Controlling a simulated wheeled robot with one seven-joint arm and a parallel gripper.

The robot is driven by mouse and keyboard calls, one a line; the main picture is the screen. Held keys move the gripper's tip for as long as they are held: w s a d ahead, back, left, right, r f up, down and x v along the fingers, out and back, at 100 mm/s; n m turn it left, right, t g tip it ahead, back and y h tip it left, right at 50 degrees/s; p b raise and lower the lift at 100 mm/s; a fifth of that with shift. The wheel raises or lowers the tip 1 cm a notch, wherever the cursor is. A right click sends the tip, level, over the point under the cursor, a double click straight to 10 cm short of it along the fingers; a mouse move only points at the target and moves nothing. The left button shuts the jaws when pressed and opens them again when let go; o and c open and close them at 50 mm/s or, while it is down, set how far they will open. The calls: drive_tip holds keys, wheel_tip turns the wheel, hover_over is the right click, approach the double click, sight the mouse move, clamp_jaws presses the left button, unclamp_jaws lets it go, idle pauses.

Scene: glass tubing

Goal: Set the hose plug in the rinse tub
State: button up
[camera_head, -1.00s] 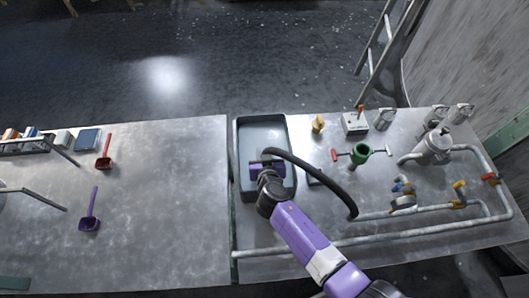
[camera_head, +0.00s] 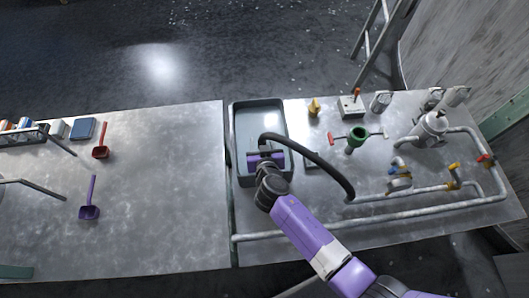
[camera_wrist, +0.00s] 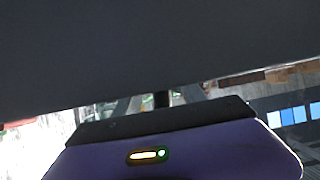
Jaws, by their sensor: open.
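The rinse tub (camera_head: 237,122) is a dark-rimmed grey basin at the left end of the right bench. A thick black hose (camera_head: 322,168) arches from the pipework into the tub. The hose plug cannot be made out; the hose's end is hidden at my gripper. My purple gripper (camera_head: 265,157) is open over the near half of the tub, right at the hose's end. Whether the hose touches it is unclear. The wrist view shows the purple gripper body and a large dark surface too close to identify.
A green funnel-like piece (camera_head: 356,137), a yellow piece (camera_head: 314,107) and a switch box (camera_head: 350,106) stand right of the tub. Grey pipes (camera_head: 400,219) run along the right bench. The left bench holds a purple scoop (camera_head: 89,212) and a red scoop (camera_head: 100,153), with bare space between.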

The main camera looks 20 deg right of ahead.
drive_tip(key=v, duration=0.8)
drive_tip(key=shift+s, duration=0.25)
drive_tip(key=shift+r, duration=0.1)
drive_tip(key=s+a+r+n+t+y, duration=0.3)
drive_tip(key=s+a+r+n+y, duration=0.25)
drive_tip(key=r, duration=0.35)
drive_tip(key=s+d+r, duration=0.3)
drive_tip(key=s+r, duration=0.1)
drive_tip(key=s, duration=0.4)
drive_tip(key=s+d+r+m+h, duration=0.1)
drive_tip(key=s+d+r, duration=0.2)
drive_tip(key=s, duration=0.6)
drive_tip(key=s+d+r+m, duration=0.1)
drive_tip(key=s+d+r, duration=0.2)
drive_tip(key=s+r, duration=0.3)
drive_tip(key=shift+s+h, duration=0.35)
drive_tip(key=shift+s, duration=0.85)
